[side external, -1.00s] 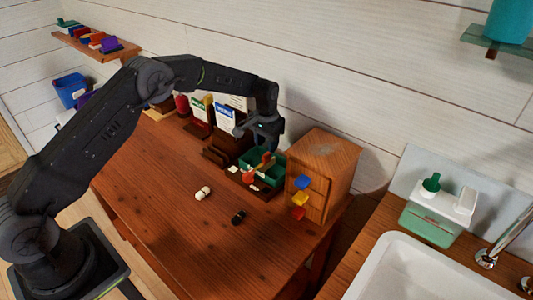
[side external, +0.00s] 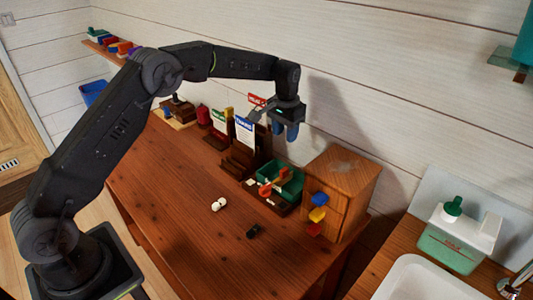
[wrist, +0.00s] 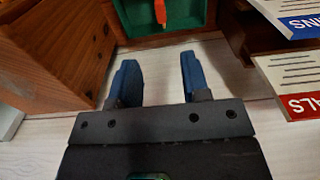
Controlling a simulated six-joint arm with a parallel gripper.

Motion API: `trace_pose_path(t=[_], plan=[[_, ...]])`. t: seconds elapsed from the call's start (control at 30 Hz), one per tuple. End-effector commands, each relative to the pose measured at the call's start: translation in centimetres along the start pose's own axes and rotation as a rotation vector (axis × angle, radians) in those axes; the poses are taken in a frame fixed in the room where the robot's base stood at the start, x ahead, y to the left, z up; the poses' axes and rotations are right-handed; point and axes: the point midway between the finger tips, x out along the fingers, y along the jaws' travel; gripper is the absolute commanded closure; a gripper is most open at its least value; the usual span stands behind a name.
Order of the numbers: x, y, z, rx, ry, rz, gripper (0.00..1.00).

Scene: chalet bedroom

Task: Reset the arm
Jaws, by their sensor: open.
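My gripper (side external: 286,130) is raised above the back of the wooden table (side external: 175,200), close to the white plank wall. In the wrist view my gripper (wrist: 156,78) shows two blue fingers, spread apart with nothing between them. The green tray (side external: 292,186) stands on the table below it, with orange and red items in or at it. Part of the green tray (wrist: 190,15) shows beyond the fingertips in the wrist view, with an orange item (wrist: 160,14). The gripper is clear of the tray and of everything else.
A wooden drawer box (side external: 345,185) with blue, yellow and red knobs stands right of the tray. Upright labelled cards in a dark holder (side external: 240,155) stand left of it. A white piece (side external: 219,204) and a black piece (side external: 253,231) lie on the otherwise clear front table.

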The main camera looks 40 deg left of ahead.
Motion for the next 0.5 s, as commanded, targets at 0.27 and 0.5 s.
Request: trace_pose_path(t=[0.27, 0.5], plan=[[-10.0, 0.9, 6.2, 0.001, 0.113, -0.004, 0.57], [-16.1, 1.7, 14.6, 0.001, 0.217, -0.005, 0.57]])
